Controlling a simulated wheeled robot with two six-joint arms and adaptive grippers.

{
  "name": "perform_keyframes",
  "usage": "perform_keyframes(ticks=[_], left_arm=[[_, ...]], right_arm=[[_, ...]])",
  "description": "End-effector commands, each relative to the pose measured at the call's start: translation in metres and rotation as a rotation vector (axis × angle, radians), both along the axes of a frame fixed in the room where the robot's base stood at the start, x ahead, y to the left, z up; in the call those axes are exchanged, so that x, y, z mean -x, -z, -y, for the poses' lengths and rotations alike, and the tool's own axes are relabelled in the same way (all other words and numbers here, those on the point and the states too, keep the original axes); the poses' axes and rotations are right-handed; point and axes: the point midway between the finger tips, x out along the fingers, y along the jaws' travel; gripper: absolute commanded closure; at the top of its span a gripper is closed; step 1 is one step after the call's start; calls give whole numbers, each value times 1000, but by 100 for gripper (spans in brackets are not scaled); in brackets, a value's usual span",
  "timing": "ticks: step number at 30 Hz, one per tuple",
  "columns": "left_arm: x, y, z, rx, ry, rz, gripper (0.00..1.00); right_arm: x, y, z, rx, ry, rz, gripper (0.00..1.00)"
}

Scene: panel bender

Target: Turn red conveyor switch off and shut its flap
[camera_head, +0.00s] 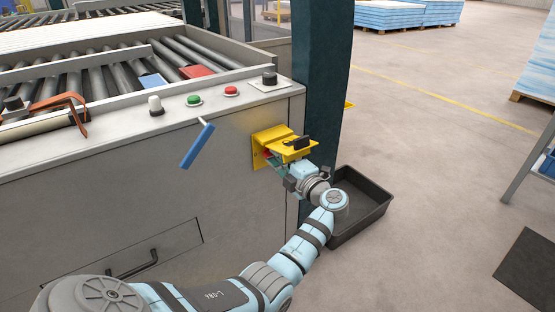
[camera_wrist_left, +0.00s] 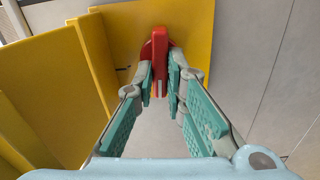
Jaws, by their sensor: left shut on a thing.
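The red switch (camera_wrist_left: 161,50) sits on a yellow backplate (camera_wrist_left: 196,35) in the left wrist view. Its handle bar stands upright in that picture, between my fingertips. My left gripper (camera_wrist_left: 163,88) is shut on the handle. In the head view the yellow switch box (camera_head: 262,152) is on the machine's front panel near its right end. Its yellow flap (camera_head: 288,153), with a black grip (camera_head: 296,143), stands open, sticking out over my left gripper (camera_head: 276,164). Only a speck of red shows there; flap and fingers hide the rest. My right gripper is out of view.
A blue-handled lever (camera_head: 197,146) sticks out left of the box. Several buttons, including red (camera_head: 231,91) and green (camera_head: 194,101), line the ledge above. A dark post (camera_head: 319,95) and a black bin (camera_head: 362,207) stand to the right. Open floor lies beyond.

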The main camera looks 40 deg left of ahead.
Motion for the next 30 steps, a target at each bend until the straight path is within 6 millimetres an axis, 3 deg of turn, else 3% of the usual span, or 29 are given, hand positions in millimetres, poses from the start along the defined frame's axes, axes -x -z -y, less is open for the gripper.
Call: perform_keyframes(ticks=[22, 23, 26, 30], left_arm=[[0, 0, 0, 28, -1, 94, 100], [0, 0, 0, 28, -1, 93, 84], [0, 0, 0, 28, -1, 93, 68], [0, 0, 0, 28, 0, 92, 68]], right_arm=[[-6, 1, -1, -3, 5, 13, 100], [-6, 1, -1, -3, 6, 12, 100], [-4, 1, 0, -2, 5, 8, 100], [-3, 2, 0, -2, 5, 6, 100]])
